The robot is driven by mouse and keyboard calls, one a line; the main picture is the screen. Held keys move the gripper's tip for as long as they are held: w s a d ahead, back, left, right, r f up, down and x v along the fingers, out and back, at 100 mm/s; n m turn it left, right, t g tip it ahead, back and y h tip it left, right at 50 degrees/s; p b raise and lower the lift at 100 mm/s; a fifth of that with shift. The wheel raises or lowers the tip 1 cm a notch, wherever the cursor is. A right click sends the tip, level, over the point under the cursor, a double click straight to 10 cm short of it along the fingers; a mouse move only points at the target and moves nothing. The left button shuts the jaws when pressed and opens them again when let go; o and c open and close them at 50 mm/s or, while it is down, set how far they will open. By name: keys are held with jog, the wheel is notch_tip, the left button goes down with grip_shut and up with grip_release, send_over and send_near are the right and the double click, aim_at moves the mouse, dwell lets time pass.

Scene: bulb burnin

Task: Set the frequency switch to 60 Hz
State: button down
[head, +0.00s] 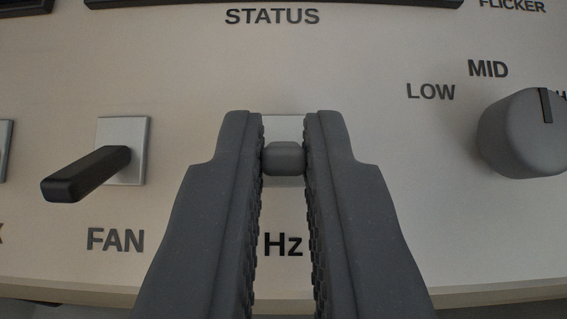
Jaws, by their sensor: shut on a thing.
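The frequency switch (283,158) sits on the pale panel above the "Hz" label, in the middle of the head view. Its small grey lever end shows between the fingertips, with part of a light metal plate behind it. My gripper (283,150) comes from below and is shut on this lever, one dark finger on each side. The digits before "Hz" and the sides of the plate are hidden by the fingers, so I cannot tell the switch's setting.
Left of my gripper a black FAN lever (88,173) juts out from its metal plate. To the right is a round grey knob (520,135), marked LOW and MID, with a dark pointer line. A dark-framed STATUS window (270,3) runs along the top. The panel's lower edge shows near the bottom.

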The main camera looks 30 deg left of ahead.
aim_at(288, 105)
jog(key=g, duration=0.1)
jog(key=w+r+g+h+p, duration=0.1)
jog(key=g+h, duration=0.1)
jog(key=shift+w+a+r+g, duration=0.25)
jog(key=shift+a+r+g, duration=0.05)
jog(key=shift+w+a+r+g+h+p, duration=0.1)
jog(key=shift+w+a+g+h+p, duration=0.15)
jog(key=shift+g+h+p, duration=0.4)
jog(key=shift+w+a+r+g+h+p, duration=0.1)
jog(key=shift+w+g+h+p, duration=0.25)
jog(key=shift+g, duration=0.6)
jog(key=shift+f+g+h, duration=0.1)
jog(key=shift+g+h, duration=0.2)
jog(key=shift+h, duration=0.1)
jog(key=shift+w, duration=0.1)
jog(key=c, duration=1.5)
grip_release()
jog(key=v, duration=1.3)
jog(key=shift+r, duration=0.35)
